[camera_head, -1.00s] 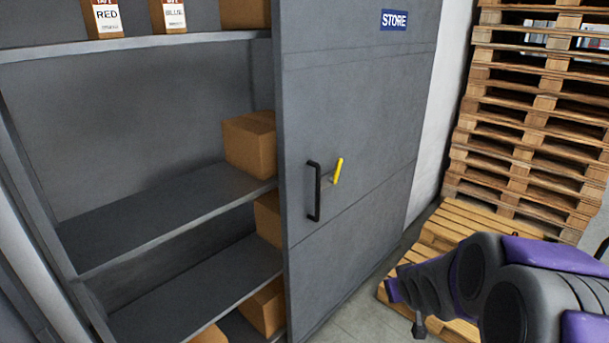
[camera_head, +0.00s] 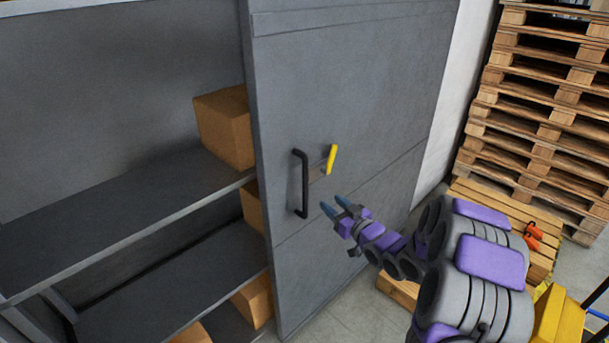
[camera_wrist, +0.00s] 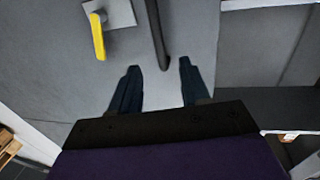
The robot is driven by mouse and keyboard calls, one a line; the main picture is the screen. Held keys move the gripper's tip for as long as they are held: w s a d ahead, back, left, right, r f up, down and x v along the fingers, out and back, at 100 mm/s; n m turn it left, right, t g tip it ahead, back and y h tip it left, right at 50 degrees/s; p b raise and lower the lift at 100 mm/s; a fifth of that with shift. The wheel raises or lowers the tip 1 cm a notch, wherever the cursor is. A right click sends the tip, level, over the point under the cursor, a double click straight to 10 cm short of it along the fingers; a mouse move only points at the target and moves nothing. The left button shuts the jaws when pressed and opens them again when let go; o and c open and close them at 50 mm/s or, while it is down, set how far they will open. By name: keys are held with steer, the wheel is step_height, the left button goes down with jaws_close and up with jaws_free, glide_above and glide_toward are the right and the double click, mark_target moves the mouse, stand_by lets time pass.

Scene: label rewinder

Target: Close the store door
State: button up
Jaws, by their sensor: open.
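The grey store door (camera_head: 345,85) stands open to the right of the shelves, leaving the left part of the cabinet uncovered. It has a black vertical bar handle (camera_head: 304,184) and a yellow lever (camera_head: 332,158) beside it. My gripper (camera_head: 333,205) is open and empty, just right of the lower end of the black handle in the head view. In the wrist view the two fingers (camera_wrist: 158,82) point at the door, with the lower end of the black handle (camera_wrist: 158,40) ahead of and between their tips. The yellow lever (camera_wrist: 98,36) is at the upper left there. I see no contact.
Grey shelves (camera_head: 120,200) with cardboard boxes (camera_head: 225,125) fill the opening at left. Stacked wooden pallets (camera_head: 545,110) stand at right, with a low pallet (camera_head: 500,215) on the floor. A yellow object (camera_head: 558,318) is at the lower right.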

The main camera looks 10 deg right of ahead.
glide_toward(304, 180)
steer(key=b+x, duration=0.2)
steer(key=x, duration=0.8)
steer(key=shift+w, duration=0.2)
steer(key=shift+w+d, duration=0.2)
steer(key=shift+w, duration=0.1)
steer(key=shift+d+r, duration=0.1)
steer(key=shift+d, duration=0.4)
steer(key=shift+a, duration=0.6)
steer(key=c, duration=0.4)
steer(key=shift+d, duration=0.2)
jaws_close()
